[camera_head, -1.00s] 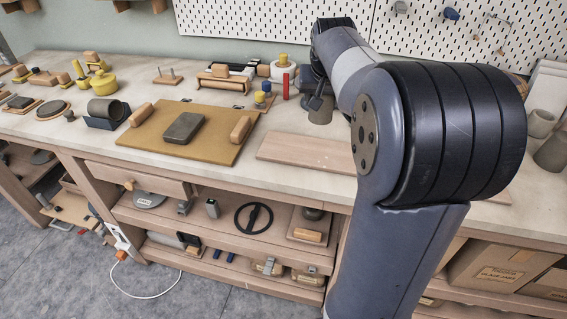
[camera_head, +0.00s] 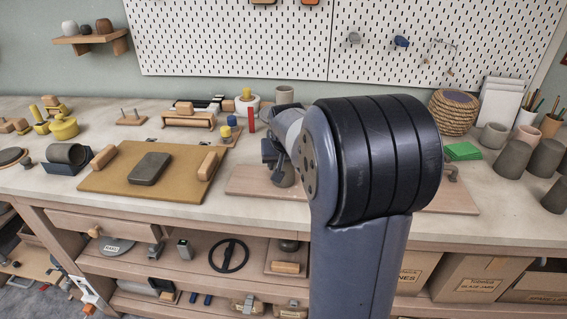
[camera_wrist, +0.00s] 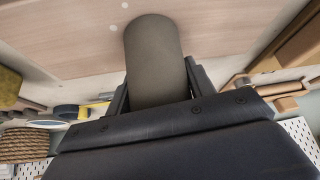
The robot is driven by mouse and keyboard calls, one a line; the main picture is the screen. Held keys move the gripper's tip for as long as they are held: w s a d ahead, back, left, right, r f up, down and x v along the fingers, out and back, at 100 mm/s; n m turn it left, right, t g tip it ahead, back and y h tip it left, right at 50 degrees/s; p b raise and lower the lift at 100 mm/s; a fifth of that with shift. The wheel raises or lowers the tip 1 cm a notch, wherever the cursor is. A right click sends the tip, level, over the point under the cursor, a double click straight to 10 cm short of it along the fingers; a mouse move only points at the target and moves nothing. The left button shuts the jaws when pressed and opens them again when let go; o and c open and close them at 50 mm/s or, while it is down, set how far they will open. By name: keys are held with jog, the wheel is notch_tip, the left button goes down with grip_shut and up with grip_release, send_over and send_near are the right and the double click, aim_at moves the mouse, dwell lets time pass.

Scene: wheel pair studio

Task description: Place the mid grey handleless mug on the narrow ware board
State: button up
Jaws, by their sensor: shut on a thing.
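The mid grey handleless mug (camera_wrist: 156,60) is between my gripper's fingers in the wrist view, and my gripper (camera_wrist: 160,88) is shut on it. In the head view the mug (camera_head: 284,178) shows as a small grey shape below my gripper (camera_head: 276,160), partly hidden by it. The narrow ware board (camera_head: 248,182) is a long pale wooden plank on the bench, and my arm hides its middle. It also fills the upper wrist view (camera_wrist: 70,45). The mug is over the board's left half; I cannot tell whether it touches.
Left of the board lies a tan work board (camera_head: 110,186) with a dark block (camera_head: 150,168). A green pad (camera_head: 463,151), a coiled rope pot (camera_head: 452,112) and several grey mugs (camera_head: 512,158) stand at the right.

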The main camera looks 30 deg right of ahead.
jog(key=shift+f, duration=0.1)
jog(key=shift+f, duration=0.15)
jog(key=o, duration=1.1)
jog(key=shift+o, duration=0.2)
jog(key=shift+r, duration=0.35)
jog(key=v, duration=1.1)
jog(key=shift+s+r+p, duration=0.25)
jog(key=shift+r+p, duration=0.1)
jog(key=shift+f, duration=0.1)
